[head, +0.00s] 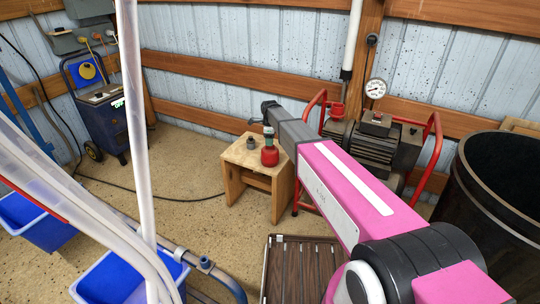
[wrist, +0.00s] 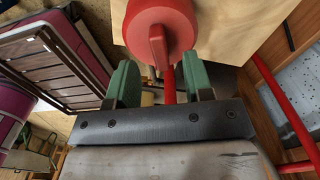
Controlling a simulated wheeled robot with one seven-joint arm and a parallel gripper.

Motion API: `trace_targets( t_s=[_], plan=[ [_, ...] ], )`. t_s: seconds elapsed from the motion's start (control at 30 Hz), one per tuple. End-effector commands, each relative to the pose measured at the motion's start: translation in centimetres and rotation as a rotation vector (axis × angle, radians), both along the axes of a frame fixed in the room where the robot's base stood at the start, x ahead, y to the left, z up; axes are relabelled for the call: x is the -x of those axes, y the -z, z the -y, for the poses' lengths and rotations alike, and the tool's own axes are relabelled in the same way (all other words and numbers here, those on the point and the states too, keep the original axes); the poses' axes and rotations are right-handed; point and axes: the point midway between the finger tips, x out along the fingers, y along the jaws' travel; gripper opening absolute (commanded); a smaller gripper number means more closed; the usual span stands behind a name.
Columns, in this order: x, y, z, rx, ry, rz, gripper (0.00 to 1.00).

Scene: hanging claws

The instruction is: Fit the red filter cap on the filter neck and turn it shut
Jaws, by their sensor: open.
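The red filter cap (head: 270,156) stands on a small wooden stool (head: 236,160) in the head view. In the wrist view the cap (wrist: 160,32) fills the top centre, a round red body with a raised tab. My gripper (head: 268,132) is at the cap, its lower part just above it. In the wrist view my gripper's two green fingers (wrist: 158,82) are apart, one on each side of the tab's line. I cannot tell whether either finger touches the cap. I cannot surely pick out the filter neck; a small grey fitting (head: 252,143) stands on the stool left of the cap.
A pump (head: 372,140) in a red tube frame, with a red part (head: 336,110) and a gauge (head: 375,88), stands right of the stool. A dark barrel (head: 490,200) is at the right. Pale hoses (head: 130,90) hang at the left. Open floor lies left of the stool.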

Motion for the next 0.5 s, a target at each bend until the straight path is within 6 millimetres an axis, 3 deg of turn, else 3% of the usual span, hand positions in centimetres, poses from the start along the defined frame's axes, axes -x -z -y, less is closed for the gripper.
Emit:
trace_targets(
  t_s=[0.23,0.5],
  plan=[
    [0.0,3.5,0.1,0.0,0.0,-0.001,0.47],
    [0.0,3.8,0.1,0.0,0.0,0.0,0.44]
  ],
)
